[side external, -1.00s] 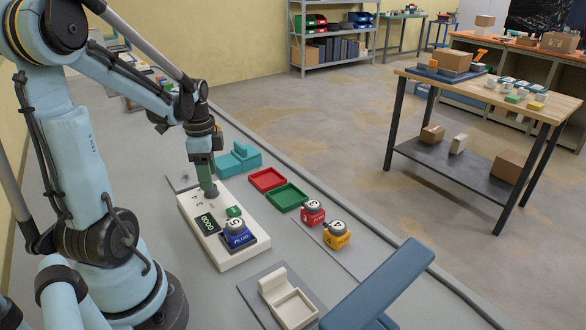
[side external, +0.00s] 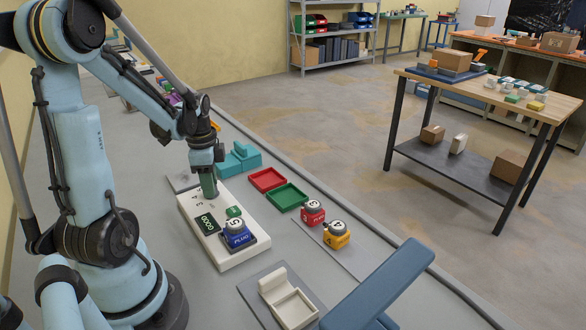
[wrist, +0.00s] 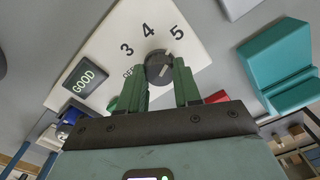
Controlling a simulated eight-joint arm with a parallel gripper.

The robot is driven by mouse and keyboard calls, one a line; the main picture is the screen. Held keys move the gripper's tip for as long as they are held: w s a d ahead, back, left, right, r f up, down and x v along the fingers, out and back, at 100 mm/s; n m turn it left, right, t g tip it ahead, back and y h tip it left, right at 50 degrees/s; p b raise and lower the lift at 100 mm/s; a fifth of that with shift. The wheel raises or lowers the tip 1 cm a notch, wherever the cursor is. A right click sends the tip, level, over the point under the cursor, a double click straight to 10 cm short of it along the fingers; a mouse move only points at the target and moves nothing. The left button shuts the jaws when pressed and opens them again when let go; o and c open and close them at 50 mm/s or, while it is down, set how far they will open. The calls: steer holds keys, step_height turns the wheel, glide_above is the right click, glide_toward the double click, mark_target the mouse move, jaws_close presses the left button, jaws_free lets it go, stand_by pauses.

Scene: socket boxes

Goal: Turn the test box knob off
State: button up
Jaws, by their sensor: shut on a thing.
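The white test box (side external: 240,255) lies on the grey bench, with a dark display reading GOOD (wrist: 86,84) and a green part (side external: 233,211) on top. A blue box marked PLUG (side external: 238,236) sits on its near end. The dark grey round knob (wrist: 158,66) is at the far end, beside the printed 3, 4, 5 and a partly covered OFF. My gripper (side external: 209,195) points down there. In the wrist view its green fingers stand on both sides of the knob, shut on it. A pale mark shows on the knob; its exact heading is hard to tell.
A teal block (side external: 240,158) stands behind the test box. Red (side external: 267,180) and green (side external: 288,197) trays lie to the right, with a red box (side external: 312,213) and a yellow box (side external: 336,236). A cream holder (side external: 288,302) and a blue bar (side external: 380,285) are nearer.

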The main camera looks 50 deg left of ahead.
steer(key=shift+c, duration=0.6)
steer(key=shift+n, duration=0.4)
steer(key=n, duration=0.5)
steer(key=shift+n, duration=0.3)
steer(key=n, duration=1.3)
steer(key=shift+n, duration=0.3)
steer(key=n, duration=0.7)
steer(key=o, duration=1.1)
steer(key=shift+c, duration=0.2)
